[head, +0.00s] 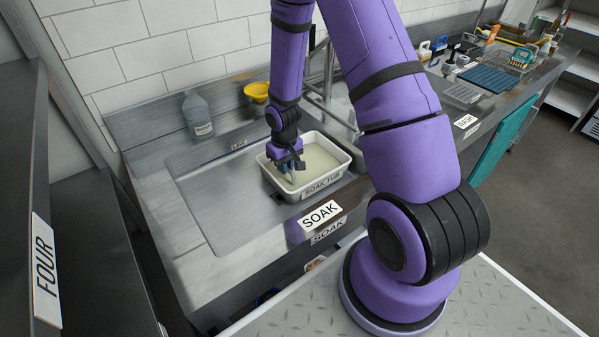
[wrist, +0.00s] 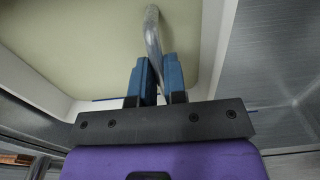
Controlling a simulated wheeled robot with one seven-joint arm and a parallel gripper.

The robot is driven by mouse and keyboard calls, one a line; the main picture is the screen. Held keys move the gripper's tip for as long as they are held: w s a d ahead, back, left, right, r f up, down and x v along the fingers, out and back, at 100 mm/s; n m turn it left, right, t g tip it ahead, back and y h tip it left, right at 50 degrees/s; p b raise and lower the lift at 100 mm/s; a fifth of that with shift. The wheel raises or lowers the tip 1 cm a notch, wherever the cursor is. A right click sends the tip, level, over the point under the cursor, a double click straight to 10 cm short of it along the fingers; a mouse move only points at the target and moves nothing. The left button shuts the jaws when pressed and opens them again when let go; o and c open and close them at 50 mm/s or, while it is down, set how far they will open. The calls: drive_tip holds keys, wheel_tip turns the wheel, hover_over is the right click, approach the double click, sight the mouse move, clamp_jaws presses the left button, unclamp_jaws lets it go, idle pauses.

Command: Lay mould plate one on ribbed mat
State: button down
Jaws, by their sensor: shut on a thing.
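My gripper (head: 290,170) reaches down into the white soak tub (head: 352,160) on the sink counter. In the wrist view, its blue fingers (wrist: 158,72) are shut on a grey metal rod (wrist: 152,32) with a bent upper end. The pale tub floor or liquid (wrist: 85,40) lies behind the rod; I cannot tell what the rod belongs to. A blue ribbed mat (head: 488,79) lies flat on the far right counter, beside a grey slotted plate (head: 462,94). I cannot pick out mould plate one for certain.
A grey bottle (head: 197,115) and a yellow funnel (head: 257,92) stand behind the sink. A tap (head: 322,108) rises behind the tub. A wire rack (head: 522,58) and several small items crowd the right counter. The counter left of the tub is clear.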

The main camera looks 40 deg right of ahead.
drive_tip(key=shift+r, duration=0.75)
drive_tip(key=shift+r, duration=1.65)
drive_tip(key=shift+r, duration=0.15)
